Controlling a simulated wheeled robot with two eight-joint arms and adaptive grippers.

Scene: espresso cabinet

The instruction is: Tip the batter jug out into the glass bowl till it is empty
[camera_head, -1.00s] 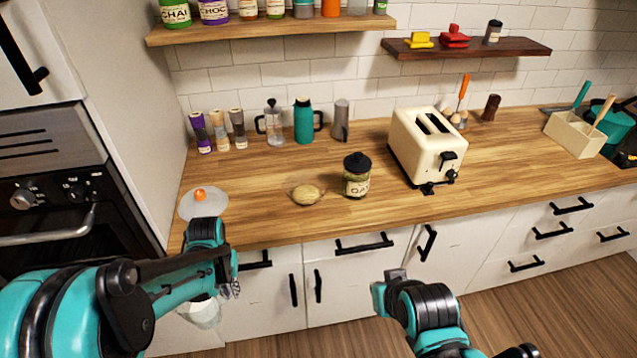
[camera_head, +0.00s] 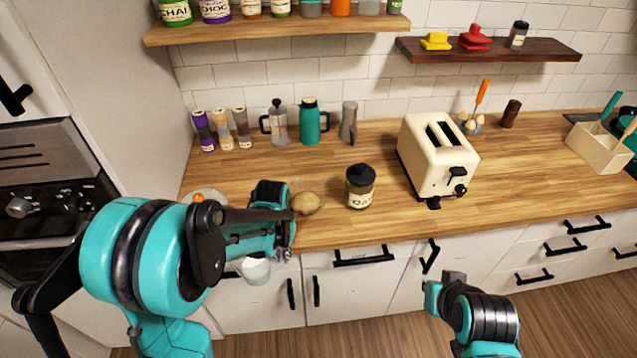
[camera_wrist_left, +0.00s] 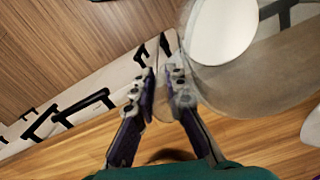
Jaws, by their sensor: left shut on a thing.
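The batter jug (camera_head: 256,271) is a clear vessel with white batter in it. In the head view it hangs below my left gripper (camera_head: 284,245), in front of the counter's front edge. In the left wrist view the jug (camera_wrist_left: 245,82) is large at the upper right, with a white round surface inside. My left gripper (camera_wrist_left: 162,88) is shut on the jug's edge or handle; which one is unclear. I cannot make out the glass bowl for certain. My right gripper (camera_head: 441,287) is low, in front of the drawers, and its jaws cannot be read.
A clear lid with an orange knob (camera_head: 198,197) lies at the counter's left end, partly behind my left arm. A cream toaster (camera_head: 437,158) is further right. Bare wood lies between them.

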